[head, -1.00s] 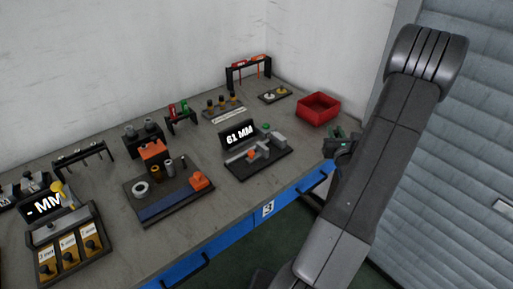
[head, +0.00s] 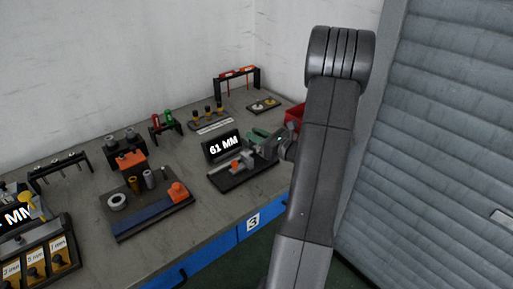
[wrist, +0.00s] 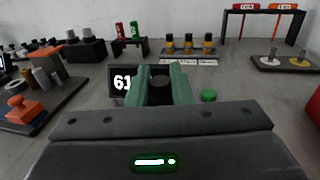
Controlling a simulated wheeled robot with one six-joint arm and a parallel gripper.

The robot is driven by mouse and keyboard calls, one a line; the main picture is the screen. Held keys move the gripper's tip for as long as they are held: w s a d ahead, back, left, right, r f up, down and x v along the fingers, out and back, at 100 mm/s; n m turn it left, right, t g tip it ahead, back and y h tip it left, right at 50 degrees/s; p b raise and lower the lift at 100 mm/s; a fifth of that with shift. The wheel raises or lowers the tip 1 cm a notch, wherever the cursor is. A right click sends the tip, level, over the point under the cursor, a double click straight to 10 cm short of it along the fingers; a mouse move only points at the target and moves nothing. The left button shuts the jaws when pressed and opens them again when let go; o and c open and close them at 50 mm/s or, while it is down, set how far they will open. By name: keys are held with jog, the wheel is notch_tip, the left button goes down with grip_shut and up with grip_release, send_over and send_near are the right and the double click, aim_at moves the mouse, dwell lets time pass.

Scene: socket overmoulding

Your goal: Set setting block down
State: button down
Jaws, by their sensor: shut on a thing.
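My gripper (wrist: 161,72) has green fingers in the wrist view, shut on a small dark piece (wrist: 160,84) with a rounded top, taken to be the setting block. Its lower part is hidden by my gripper body. In the head view my gripper (head: 268,137) is over the right end of the measuring station (head: 232,180), whose display (head: 223,146) reads 61 MM. The held piece cannot be made out there. Whether it touches the station is not clear. The station has an orange part (head: 235,165) and a green button (wrist: 208,95).
A tray with a blue strip (head: 150,212) and an orange block stands to the left. A rack with red and green items (head: 163,121), a row of dark-and-yellow pegs (head: 208,112) and a small plate (head: 264,105) stand behind. A red bin (head: 294,117) is partly hidden by my arm.

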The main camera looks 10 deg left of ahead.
aim_at(256, 145)
jog(key=shift+f, duration=2.1)
jog(key=shift+f, duration=0.2)
jog(key=c, duration=1.3)
grip_release()
jog(key=shift+r, duration=0.15)
jog(key=b+v, duration=0.1)
jog(key=v, duration=1.1)
